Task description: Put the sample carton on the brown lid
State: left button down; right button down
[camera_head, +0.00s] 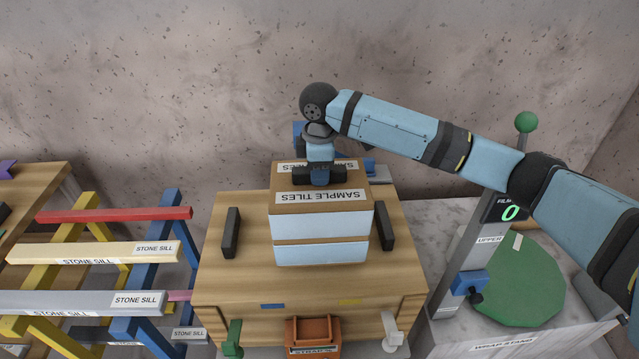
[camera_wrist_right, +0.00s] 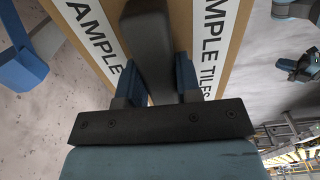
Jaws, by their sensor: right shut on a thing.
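The sample carton (camera_head: 322,227), labelled "SAMPLE TILES", has white sides and a brown top and band. In the head view it stands upright over the brown wooden lid (camera_head: 240,275), between two black bars; whether its base touches the lid I cannot tell. My right gripper (camera_head: 319,178) points down onto the carton's top. In the right wrist view its blue fingers are shut on the carton's dark handle (camera_wrist_right: 147,45), with the carton's labelled top (camera_wrist_right: 188,12) below. My left gripper is not in the head view; a dark blue shape (camera_wrist_right: 298,66) in the right wrist view may be it.
Black bars (camera_head: 231,233) (camera_head: 386,227) flank the carton. An orange "STRAPS" holder (camera_head: 313,330) is at the lid's front. A rack with "STONE SILL" bars (camera_head: 110,252) is left. The wrap stand (camera_head: 490,342), with a green disc (camera_head: 510,280) and post, is right.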

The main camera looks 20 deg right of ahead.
notch_tip(320, 180, down, 4)
jog(key=shift+r, duration=0.1)
jog(key=shift+f, duration=0.2)
jog(key=c, duration=0.8)
grip_release()
jog(key=shift+f, duration=0.1)
jog(key=shift+r, duration=0.3)
notch_tip(320, 180, up, 12)
jog(key=shift+f+b, duration=0.15)
jog(key=shift+b, duration=0.4)
